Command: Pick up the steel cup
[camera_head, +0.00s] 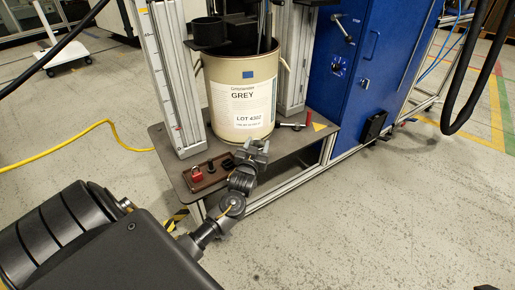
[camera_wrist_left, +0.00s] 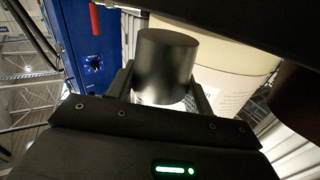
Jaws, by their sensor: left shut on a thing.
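The steel cup (camera_wrist_left: 166,62) shows in the left wrist view as a dark grey cylinder with a brighter lower part. It sits between the two fingers of my left gripper (camera_wrist_left: 162,92), which is shut on it. In the head view my left gripper (camera_head: 254,152) is over the front edge of the bench, in front of the drum. There the gripper hides most or all of the cup, and I cannot tell whether the cup touches the bench. My right gripper is not in view.
A brown tray (camera_head: 208,174) with a red padlock (camera_head: 197,174) lies to the left. A blue cabinet (camera_head: 352,70) stands farther right.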

